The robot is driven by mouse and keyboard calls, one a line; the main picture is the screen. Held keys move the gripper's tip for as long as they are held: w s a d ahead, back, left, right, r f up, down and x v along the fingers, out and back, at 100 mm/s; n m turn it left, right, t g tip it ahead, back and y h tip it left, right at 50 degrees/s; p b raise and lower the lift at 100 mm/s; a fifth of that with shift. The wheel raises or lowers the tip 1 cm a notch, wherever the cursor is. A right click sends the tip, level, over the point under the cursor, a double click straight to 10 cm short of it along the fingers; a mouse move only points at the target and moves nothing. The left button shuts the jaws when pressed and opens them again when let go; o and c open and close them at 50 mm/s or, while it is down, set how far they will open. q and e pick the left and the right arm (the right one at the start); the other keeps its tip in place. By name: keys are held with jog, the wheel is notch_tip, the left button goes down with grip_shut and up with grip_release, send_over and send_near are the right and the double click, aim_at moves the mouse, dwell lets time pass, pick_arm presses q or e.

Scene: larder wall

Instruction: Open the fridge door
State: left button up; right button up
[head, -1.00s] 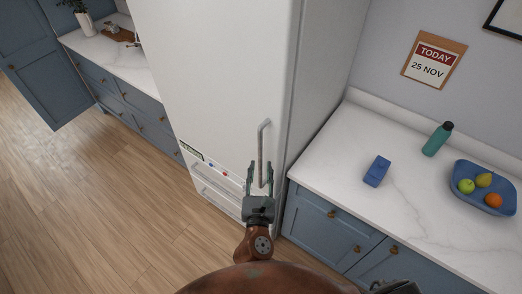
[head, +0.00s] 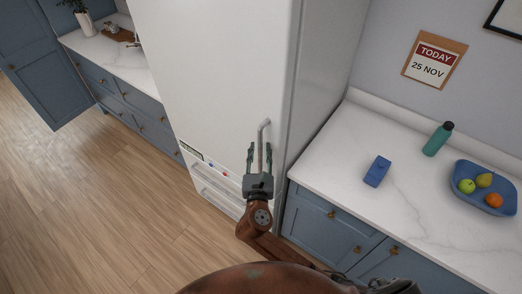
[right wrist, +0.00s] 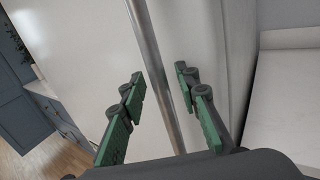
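The white fridge (head: 215,70) stands in the middle of the head view with its door closed. Its grey vertical bar handle (head: 265,128) is near the door's right edge. My right gripper (head: 260,158) is open, with one finger on each side of the handle's lower part. In the right wrist view the handle (right wrist: 158,70) runs between the open green-padded fingers (right wrist: 158,95), with a gap visible on both sides. My left gripper is not seen in the head view.
A white counter (head: 335,150) on the right holds a blue block (head: 377,171), a teal bottle (head: 438,139) and a blue fruit bowl (head: 470,198). Blue cabinets and another counter (head: 98,52) stand on the left. The wooden floor (head: 80,190) before the fridge is clear.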

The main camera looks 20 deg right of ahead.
grip_shut()
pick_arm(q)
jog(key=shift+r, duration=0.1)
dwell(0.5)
